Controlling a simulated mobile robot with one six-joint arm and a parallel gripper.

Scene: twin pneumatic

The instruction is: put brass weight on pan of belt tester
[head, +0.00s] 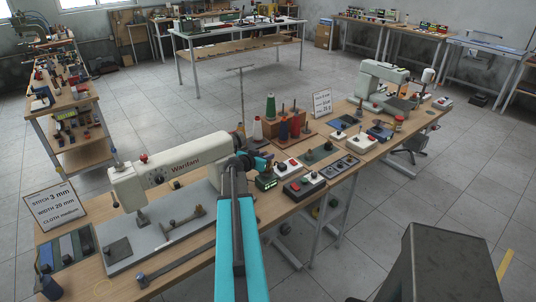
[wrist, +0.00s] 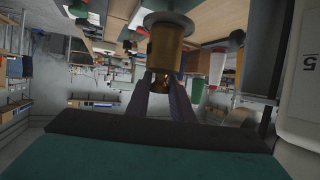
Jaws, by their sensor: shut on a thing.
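In the wrist view my gripper (wrist: 164,82) has its two fingers closed on the brass weight (wrist: 165,48), a shiny gold-brown cylinder with a narrower neck. A round grey metal piece (wrist: 168,19) lies against the far end of the weight. I cannot tell whether it is the pan or whether they touch. In the head view my teal arm reaches up to the right end of the white sewing machine (head: 180,165). My gripper and the weight cannot be made out clearly there. I cannot pick out the belt tester or its pan with certainty.
Control boxes with buttons (head: 304,185) sit right of the arm. Thread spools (head: 270,107) and a sign (head: 322,102) stand behind. A second machine (head: 383,80) is at the bench's far end. A stitch sign (head: 56,205) stands at left. Floor beyond the bench is open.

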